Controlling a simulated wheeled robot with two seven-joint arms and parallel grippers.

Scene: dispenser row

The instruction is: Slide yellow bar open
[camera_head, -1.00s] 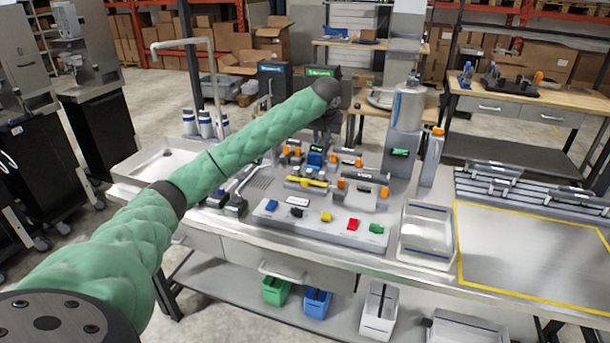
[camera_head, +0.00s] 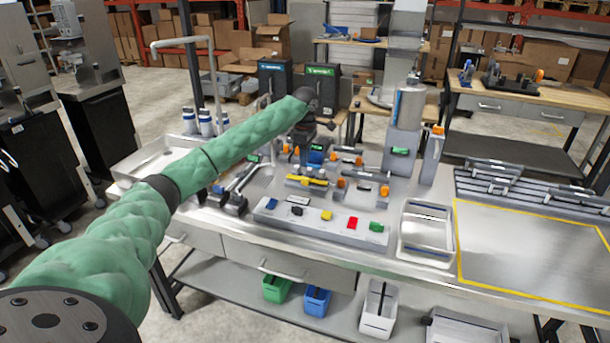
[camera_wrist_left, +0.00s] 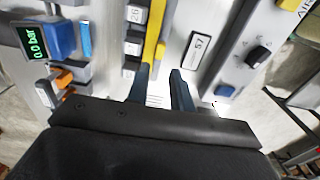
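The yellow bar (camera_head: 307,181) lies along a grey fixture on the bench in the head view. In the left wrist view the yellow bar (camera_wrist_left: 154,34) runs upward from near the left fingertip. My left gripper (camera_wrist_left: 160,72) is open and empty, with a gap between its two dark fingers. It points down at the panel, close to the bar's near end; I cannot tell whether a finger touches it. In the head view the arm hides part of the gripper (camera_head: 301,148), which is behind the bar. My right gripper is not in view.
A display reading 0.0 bar (camera_wrist_left: 35,42), a blue block (camera_wrist_left: 61,39) and a black knob (camera_wrist_left: 258,56) surround the gripper. Orange-capped fixtures (camera_head: 341,183) flank the bar. Coloured buttons (camera_head: 327,216) line the bench front. A metal tray (camera_head: 428,214) stands right.

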